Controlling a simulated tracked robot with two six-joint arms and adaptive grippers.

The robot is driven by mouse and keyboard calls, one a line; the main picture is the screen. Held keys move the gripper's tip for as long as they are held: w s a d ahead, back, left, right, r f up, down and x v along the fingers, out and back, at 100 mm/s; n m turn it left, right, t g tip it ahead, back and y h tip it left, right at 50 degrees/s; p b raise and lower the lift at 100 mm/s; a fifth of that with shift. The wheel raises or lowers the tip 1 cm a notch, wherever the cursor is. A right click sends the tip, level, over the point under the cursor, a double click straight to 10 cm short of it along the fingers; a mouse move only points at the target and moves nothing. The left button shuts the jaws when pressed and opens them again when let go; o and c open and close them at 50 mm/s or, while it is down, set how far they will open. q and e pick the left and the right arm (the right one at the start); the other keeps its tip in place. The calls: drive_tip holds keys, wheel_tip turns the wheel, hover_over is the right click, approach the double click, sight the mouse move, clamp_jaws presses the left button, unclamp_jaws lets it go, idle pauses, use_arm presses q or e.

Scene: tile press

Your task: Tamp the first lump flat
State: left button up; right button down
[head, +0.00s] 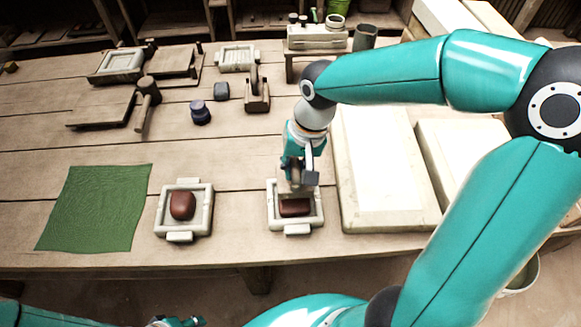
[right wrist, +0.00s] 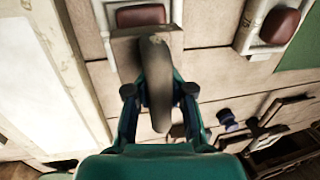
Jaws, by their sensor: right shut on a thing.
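My right gripper (head: 299,168) is shut on a wooden tamper (head: 296,188), a block with an upright handle. The tamper also shows in the right wrist view (right wrist: 155,75). It is over the right pale mould (head: 319,213), at the back part of a reddish-brown clay lump (head: 295,209). The lump's front part shows; whether the block touches it I cannot tell. A second rounded lump (head: 182,205) lies in the left mould (head: 162,212), with nothing over it. My left gripper (head: 180,322) is only partly in view at the bottom edge, its jaws unclear.
A green cloth (head: 95,208) lies at the left. Large pale slabs (head: 385,170) lie right of the right mould. A mallet (head: 147,100), a dark blue jar (head: 200,112) and a wooden stand (head: 257,95) are farther back. Bare table lies between the two moulds.

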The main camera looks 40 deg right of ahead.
use_arm(q)
wheel_tip(320, 180, down, 6)
drive_tip(key=b, duration=0.5)
use_arm(e)
drive_tip(key=x, duration=0.4)
drive_tip(key=d+x, duration=0.1)
drive_tip(key=x, duration=0.1)
drive_tip(key=shift+s+f, duration=0.3)
drive_tip(key=shift+f, duration=0.15)
drive_tip(key=shift+r+p, duration=0.7)
drive_tip(key=shift+p, duration=0.1)
drive_tip(key=p+v, duration=0.1)
drive_tip(key=v, duration=0.1)
drive_tip(key=p+v, duration=0.1)
drive_tip(key=p, duration=0.1)
drive_tip(key=a+p+v, duration=0.1)
drive_tip(key=v, duration=0.1)
drive_tip(key=shift+w+d+r+p, duration=0.1)
drive_tip(key=shift+w+r+p, duration=0.15)
drive_tip(key=shift+r+p, duration=0.2)
use_arm(q)
wheel_tip(320, 180, up, 6)
use_arm(e)
drive_tip(key=shift+f, duration=0.1)
